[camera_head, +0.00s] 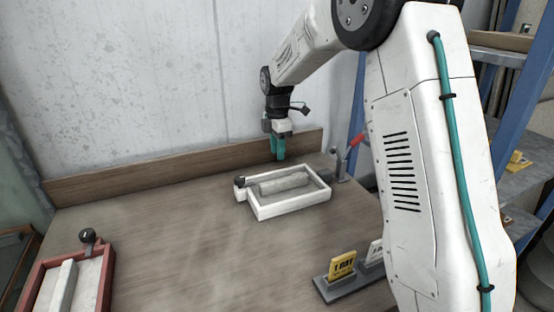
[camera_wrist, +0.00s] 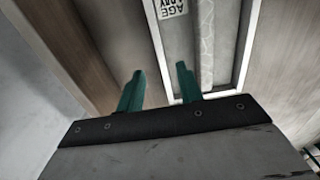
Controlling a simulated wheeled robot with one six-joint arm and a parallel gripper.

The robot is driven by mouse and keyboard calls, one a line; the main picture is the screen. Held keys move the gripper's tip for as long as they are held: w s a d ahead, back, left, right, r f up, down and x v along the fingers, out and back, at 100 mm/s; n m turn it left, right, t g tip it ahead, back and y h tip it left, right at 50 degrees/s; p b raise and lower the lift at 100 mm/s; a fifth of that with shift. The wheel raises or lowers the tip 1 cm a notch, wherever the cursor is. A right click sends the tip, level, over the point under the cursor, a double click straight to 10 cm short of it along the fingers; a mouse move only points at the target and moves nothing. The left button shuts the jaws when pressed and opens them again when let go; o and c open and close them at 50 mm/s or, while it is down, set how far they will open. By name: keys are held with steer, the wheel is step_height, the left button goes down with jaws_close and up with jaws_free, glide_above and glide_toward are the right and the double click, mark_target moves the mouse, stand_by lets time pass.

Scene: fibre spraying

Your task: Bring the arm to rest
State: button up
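My gripper (camera_head: 278,148) hangs pointing down near the back of the table, just behind a white tray (camera_head: 262,214). Its two teal fingers also show in the wrist view (camera_wrist: 160,80), apart with nothing between them. The white tray, with a grey roll-like piece (camera_head: 284,184) lying in it, also shows in the wrist view (camera_wrist: 247,45), ahead of and beside the fingers. A label (camera_wrist: 170,8) with partly readable print lies at the tray's left side there. My gripper appears above the table and touches nothing that I can see.
A red tray (camera_head: 108,262) sits at the table's front left. A grey holder (camera_head: 340,291) with a yellow card (camera_head: 343,265) and a white card stands at front right. A red-handled fixture (camera_head: 355,141) is at the back right. A low wooden backboard (camera_head: 130,179) edges the table; its middle is clear.

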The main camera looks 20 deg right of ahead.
step_height(320, 180, up, 7)
steer(key=s+a+r+m, duration=0.1)
steer(key=s+m, duration=0.8)
steer(key=s, duration=1.2)
steer(key=s+a+r+m+t, duration=0.1)
steer(key=s+a+m, duration=0.2)
steer(key=s+m, duration=0.6)
steer(key=s, duration=1.2)
steer(key=shift+r+t, duration=0.25)
steer(key=shift+t, duration=0.05)
steer(key=shift+s+a, duration=0.15)
